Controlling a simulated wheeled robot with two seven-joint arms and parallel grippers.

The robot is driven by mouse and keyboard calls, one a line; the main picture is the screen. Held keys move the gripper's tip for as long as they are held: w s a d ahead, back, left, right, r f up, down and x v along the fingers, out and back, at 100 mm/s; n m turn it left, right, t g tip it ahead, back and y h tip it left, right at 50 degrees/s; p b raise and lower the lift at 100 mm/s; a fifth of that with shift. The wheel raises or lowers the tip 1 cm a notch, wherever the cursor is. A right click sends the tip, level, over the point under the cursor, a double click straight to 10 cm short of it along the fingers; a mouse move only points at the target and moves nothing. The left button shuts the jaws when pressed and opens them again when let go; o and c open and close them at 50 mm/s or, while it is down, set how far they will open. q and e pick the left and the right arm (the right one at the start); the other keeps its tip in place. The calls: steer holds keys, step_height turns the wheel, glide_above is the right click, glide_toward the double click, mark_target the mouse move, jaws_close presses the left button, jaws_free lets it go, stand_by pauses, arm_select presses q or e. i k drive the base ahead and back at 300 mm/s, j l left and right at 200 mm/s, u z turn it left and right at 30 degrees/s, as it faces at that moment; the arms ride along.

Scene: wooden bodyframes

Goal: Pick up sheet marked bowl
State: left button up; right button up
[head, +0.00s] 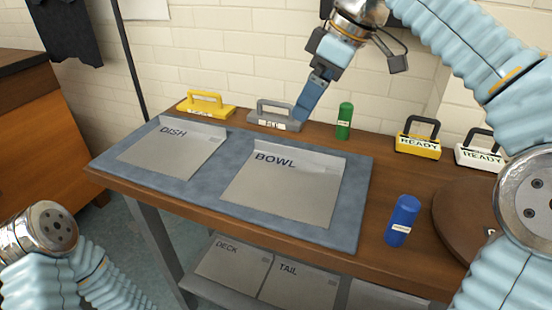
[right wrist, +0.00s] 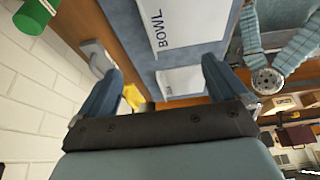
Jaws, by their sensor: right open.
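The grey sheet marked BOWL (head: 290,190) lies flat on the blue-grey mat (head: 215,190), with a raised strip along its back edge. It also shows in the right wrist view (right wrist: 190,22). The sheet marked DISH (head: 172,149) lies to its left and shows in the right wrist view (right wrist: 185,80). My right gripper (head: 303,112) points down behind the BOWL sheet, near the grey handled block (head: 275,117). In the right wrist view its fingers (right wrist: 162,68) are apart with nothing gripped. My left arm shows at the lower left, but its gripper is out of frame.
A yellow handled block (head: 206,104) stands at the table's back. A green cylinder (head: 344,121) and a blue cylinder (head: 402,221) stand right of the mat. Two READY blocks (head: 418,140) (head: 482,151) and a round wooden disc (head: 455,215) are farther right. DECK and TAIL sheets lie below.

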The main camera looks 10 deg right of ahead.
mark_target(301, 185)
steer(key=k, duration=1.5)
